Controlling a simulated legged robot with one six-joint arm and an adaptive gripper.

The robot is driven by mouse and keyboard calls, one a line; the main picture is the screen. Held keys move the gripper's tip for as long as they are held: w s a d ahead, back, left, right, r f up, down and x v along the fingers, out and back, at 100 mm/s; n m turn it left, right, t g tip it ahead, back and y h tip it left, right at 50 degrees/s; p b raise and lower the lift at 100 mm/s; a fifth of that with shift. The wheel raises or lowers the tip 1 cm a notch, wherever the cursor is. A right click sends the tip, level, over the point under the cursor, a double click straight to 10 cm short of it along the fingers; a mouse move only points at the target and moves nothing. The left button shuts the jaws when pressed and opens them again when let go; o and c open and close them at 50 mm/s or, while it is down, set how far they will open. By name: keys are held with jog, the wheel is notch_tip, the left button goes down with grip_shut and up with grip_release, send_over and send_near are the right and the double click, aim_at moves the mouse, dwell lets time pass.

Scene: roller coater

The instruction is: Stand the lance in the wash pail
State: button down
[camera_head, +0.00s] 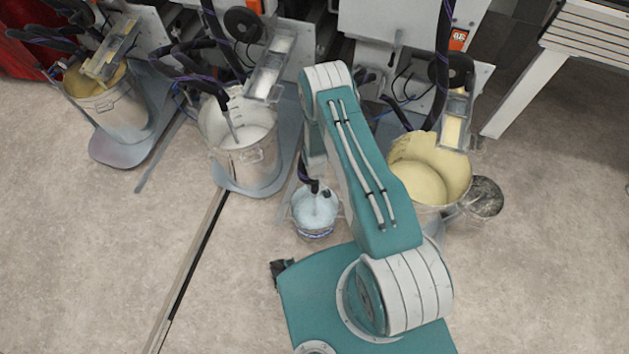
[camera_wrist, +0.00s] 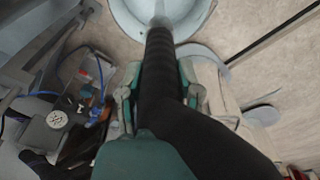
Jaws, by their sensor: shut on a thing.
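The wash pail (camera_head: 314,232) is a small metal pail with pale blue, foamy-looking contents, on the floor left of my arm. It also shows at the top of the wrist view (camera_wrist: 128,18). The lance (camera_wrist: 158,70) is black and thick, with a thin pale tip pointing into the pail's mouth in the wrist view. My gripper (camera_wrist: 158,95) is shut around the lance's black part, one green finger on each side. In the head view, a dark part of the lance (camera_head: 310,184) shows above the pail's back rim. My arm hides most of the gripper there. I cannot tell how deep the tip is.
A large pail of cream coating (camera_head: 455,185) stands right of my arm, with a dark round container (camera_head: 487,198) beside it. A white-filled pail (camera_head: 252,170) and a yellow-filled pail (camera_head: 120,108) stand at left, under machines with hoses.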

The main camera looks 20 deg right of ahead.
jog(key=shift+f, duration=0.55)
jog(key=shift+c, duration=1)
grip_release()
notch_tip(320, 180, up, 12)
jog(key=shift+f, duration=0.1)
